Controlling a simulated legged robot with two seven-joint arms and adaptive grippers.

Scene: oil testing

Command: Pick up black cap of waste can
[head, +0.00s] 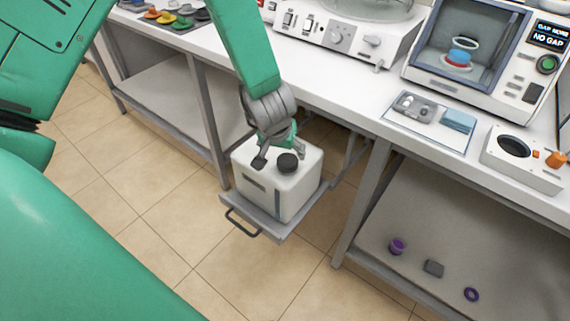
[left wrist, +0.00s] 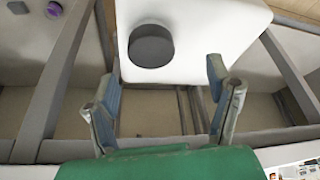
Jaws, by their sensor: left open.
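The white waste can (head: 273,187) stands on a low pull-out tray under the bench. Its round black cap (head: 287,162) sits on the can's top. In the left wrist view the black cap (left wrist: 151,46) is at the top, on the white can (left wrist: 196,22). My left gripper (head: 280,156) is over the can's top in the head view, close to the cap. In the left wrist view my left gripper (left wrist: 160,92) is open, with nothing between its fingers, and the cap lies just beyond the fingertips. My right gripper is not in view.
The grey tray (head: 252,215) has a front handle. A bench leg (head: 362,200) stands right of the can, another left. The white bench top (head: 345,100) overhangs behind, carrying instruments. A lower shelf (head: 450,240) at right holds small purple and grey parts.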

